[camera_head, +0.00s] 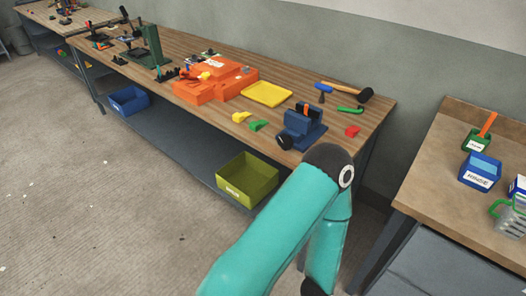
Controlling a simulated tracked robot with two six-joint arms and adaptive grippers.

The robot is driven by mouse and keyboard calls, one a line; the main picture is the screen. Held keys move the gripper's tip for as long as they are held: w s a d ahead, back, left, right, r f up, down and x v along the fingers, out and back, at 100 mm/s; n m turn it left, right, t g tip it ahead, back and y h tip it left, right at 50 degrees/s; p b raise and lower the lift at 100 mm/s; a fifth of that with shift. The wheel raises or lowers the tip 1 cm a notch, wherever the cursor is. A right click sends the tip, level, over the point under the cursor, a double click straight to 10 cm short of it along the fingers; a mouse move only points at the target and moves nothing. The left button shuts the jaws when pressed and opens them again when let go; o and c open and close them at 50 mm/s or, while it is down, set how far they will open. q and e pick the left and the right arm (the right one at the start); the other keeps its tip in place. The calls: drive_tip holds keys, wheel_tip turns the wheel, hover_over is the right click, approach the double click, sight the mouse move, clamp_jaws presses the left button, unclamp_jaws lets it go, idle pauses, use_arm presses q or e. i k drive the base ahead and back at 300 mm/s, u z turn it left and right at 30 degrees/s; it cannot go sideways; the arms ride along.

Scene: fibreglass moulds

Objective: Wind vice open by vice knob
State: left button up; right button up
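A blue vice (302,130) stands near the front right corner of the long wooden workbench (225,122). An orange and dark piece (304,110) shows at its top. A dark round knob (284,141) is on its front left side. One of my teal arms crosses the lower middle, its bent joint just in front of the vice and the bench edge. That arm's lower end runs out of the picture at the bottom. Neither gripper shows, so I see nothing holding the knob. The gap between the vice jaws is too small to judge.
Around the vice lie a red block (352,131), a green block (258,126), a yellow block (241,117) and a hammer (345,90). A yellow tray (267,93) and orange mould (212,84) are further left. An olive bin (247,180) sits below. A second bench (440,190) stands right.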

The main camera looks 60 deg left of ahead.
sight(285, 141)
drive_tip(key=u, duration=0.1)
drive_tip(key=k, duration=0.45)
drive_tip(key=z, duration=1.25)
drive_tip(key=i, duration=0.1)
drive_tip(key=u, duration=3.3)
drive_tip(key=i, duration=1.05)
drive_tip(key=z, duration=0.2)
